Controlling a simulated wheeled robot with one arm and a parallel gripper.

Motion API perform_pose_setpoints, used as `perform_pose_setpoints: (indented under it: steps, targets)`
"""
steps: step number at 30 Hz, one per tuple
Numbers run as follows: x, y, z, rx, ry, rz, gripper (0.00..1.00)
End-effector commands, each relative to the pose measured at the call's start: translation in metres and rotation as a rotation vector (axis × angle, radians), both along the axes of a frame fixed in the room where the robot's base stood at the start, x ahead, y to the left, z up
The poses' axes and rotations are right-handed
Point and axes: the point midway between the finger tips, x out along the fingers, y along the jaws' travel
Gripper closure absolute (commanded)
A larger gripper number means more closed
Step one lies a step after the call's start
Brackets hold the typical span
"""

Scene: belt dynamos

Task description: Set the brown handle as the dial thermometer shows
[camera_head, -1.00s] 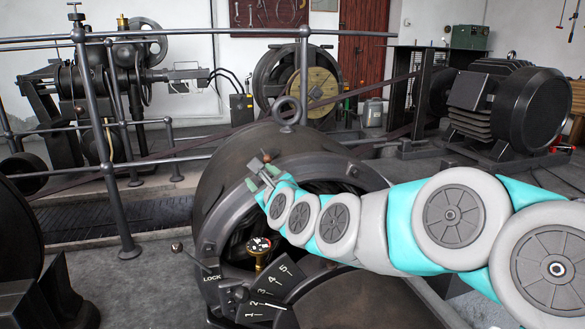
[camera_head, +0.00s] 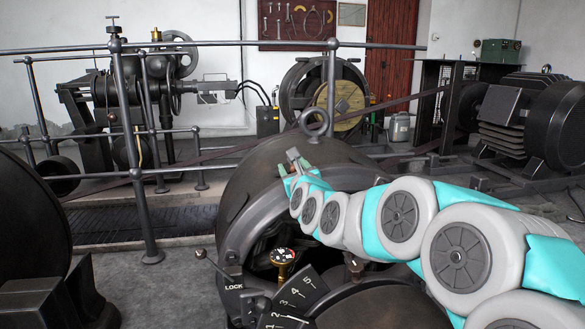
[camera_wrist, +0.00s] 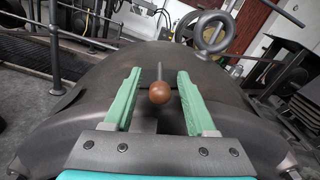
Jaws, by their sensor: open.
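The dial thermometer (camera_head: 283,256) is a small brass gauge with a round face on the front of the dark machine; its reading is too small to tell. A fan-shaped scale plate (camera_head: 312,284) bears numbers up to 5, with a LOCK mark (camera_head: 234,287) at its left. A lever with a brown ball knob (camera_head: 200,254) sticks out up-left beside LOCK. My gripper (camera_head: 294,158) is open above the machine's housing. In the wrist view a brown ball on a thin rod (camera_wrist: 159,93) appears between the open green fingers; whether it is the same knob, I cannot tell.
The rounded housing (camera_head: 262,180) with a lifting ring (camera_head: 313,118) lies close under my gripper. A metal railing (camera_head: 140,170) stands behind and left. A large motor (camera_head: 540,115) stands at right. My arm covers part of the machine's front.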

Motion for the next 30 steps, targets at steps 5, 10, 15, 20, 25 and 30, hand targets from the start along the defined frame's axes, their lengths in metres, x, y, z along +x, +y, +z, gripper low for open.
perform_pose_setpoints:
  steps: [5,10,15,20,25,30]
  targets:
    - [0.0045,0.0018,-0.0002,0.000,0.001,0.001,0.44]
    - [0.0045,0.0018,-0.0001,0.000,0.001,0.001,0.44]
    - [0.0045,0.0019,-0.0002,0.000,0.001,0.001,0.56]
    - [0.0045,0.0019,-0.0002,0.000,0.001,0.001,0.74]
    - [0.0043,0.0019,-0.0004,0.000,0.001,0.002,0.93]
    - [0.0044,0.0020,-0.0005,-0.001,0.001,0.002,1.00]
